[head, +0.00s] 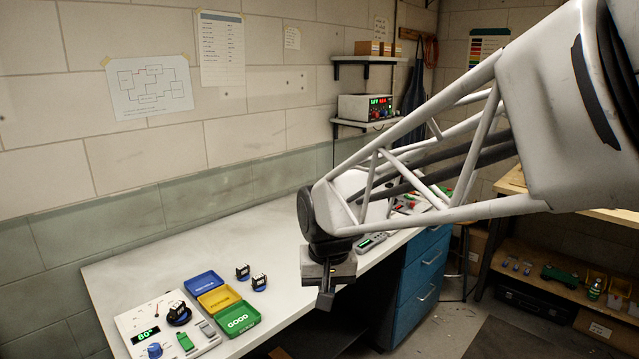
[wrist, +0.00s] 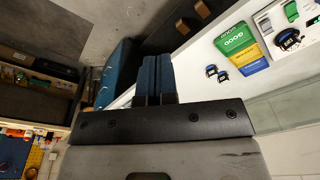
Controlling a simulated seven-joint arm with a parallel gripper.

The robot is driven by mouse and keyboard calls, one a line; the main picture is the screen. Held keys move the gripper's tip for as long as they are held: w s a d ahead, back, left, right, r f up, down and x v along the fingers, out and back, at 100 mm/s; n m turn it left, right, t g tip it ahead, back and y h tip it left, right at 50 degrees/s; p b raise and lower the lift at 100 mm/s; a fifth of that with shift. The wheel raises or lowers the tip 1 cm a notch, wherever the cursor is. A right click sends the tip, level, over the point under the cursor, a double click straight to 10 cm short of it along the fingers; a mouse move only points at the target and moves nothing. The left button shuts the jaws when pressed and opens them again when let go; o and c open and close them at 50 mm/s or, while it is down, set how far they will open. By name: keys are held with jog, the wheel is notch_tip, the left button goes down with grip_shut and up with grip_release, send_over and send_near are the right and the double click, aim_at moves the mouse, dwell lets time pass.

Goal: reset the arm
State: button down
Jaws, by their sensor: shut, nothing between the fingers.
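My gripper (head: 326,298) hangs from my arm at the middle of the head view, near the bench's front edge and to the right of the trays. In the wrist view its two blue-grey fingers (wrist: 154,80) are together with nothing between them. The white bench (head: 290,240) runs along the wall. A blue tray (head: 204,283), a yellow tray (head: 219,299) and a green tray (head: 238,321) marked GOOD sit at its left end. Two small black servos with blue bases, one left (head: 243,272) and one right (head: 259,282), stand beside the trays, apart from my gripper.
A white test station (head: 165,335) with a green display reading 80 and a blue knob holds another dark servo (head: 178,313). A small grey device (head: 371,242) lies behind my gripper. Blue drawers (head: 423,275) stand under the bench. A shelf unit (head: 560,280) is at right.

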jog(key=s+d+m+t, duration=0.1)
jog(key=s+d, duration=1.6)
jog(key=s, duration=0.2)
jog(key=shift+d+r+h, duration=0.15)
jog(key=shift+h, duration=0.15)
